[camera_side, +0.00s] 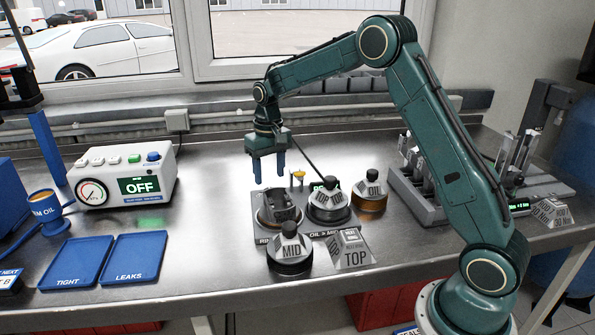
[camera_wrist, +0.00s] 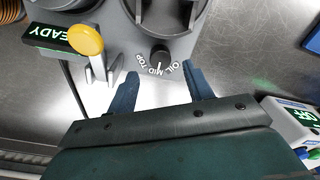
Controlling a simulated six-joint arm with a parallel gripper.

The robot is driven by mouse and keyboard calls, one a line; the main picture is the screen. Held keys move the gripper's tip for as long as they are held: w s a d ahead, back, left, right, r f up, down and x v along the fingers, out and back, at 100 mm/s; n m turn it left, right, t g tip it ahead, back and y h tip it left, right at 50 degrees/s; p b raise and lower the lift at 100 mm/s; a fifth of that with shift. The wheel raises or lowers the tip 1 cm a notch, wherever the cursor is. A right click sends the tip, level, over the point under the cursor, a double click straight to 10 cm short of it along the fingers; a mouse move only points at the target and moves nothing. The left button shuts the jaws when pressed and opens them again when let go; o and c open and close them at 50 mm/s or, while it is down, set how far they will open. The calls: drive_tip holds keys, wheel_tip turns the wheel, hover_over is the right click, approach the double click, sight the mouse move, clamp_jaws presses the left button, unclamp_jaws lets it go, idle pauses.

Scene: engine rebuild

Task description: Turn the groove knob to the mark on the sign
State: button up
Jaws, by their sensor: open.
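The groove knob (camera_wrist: 160,54) is a small black knob on a grey fixture in the wrist view. Around it are the marks TOP, MID and OIL. Its light pointer line seems to face MID. The sign (camera_side: 353,250) is a grey wedge at the front of the bench and reads TOP. My gripper (camera_side: 269,175) is open and empty, pointing down above the ring fixture (camera_side: 278,208). In the wrist view its blue fingers (camera_wrist: 160,80) show with the knob between and beyond their tips, not touching it as far as I can see. The knob cannot be made out in the side view.
A yellow-topped lever (camera_wrist: 86,40) stands beside the fixture, near the READY display (camera_wrist: 50,38). Holders labelled MID (camera_side: 290,252) and OIL (camera_side: 371,192) stand close by. A gauge box reading OFF (camera_side: 125,178) and blue trays (camera_side: 134,260) are at left, with bare bench between.

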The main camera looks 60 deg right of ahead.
drive_tip(key=shift+f, duration=2.6)
drive_tip(key=c, duration=1)
drive_tip(key=shift+o, duration=0.2)
drive_tip(key=shift+m, duration=0.4)
drive_tip(key=m, duration=0.5)
drive_tip(key=shift+a, duration=0.1)
drive_tip(key=m, duration=0.5)
drive_tip(key=shift+r, duration=0.1)
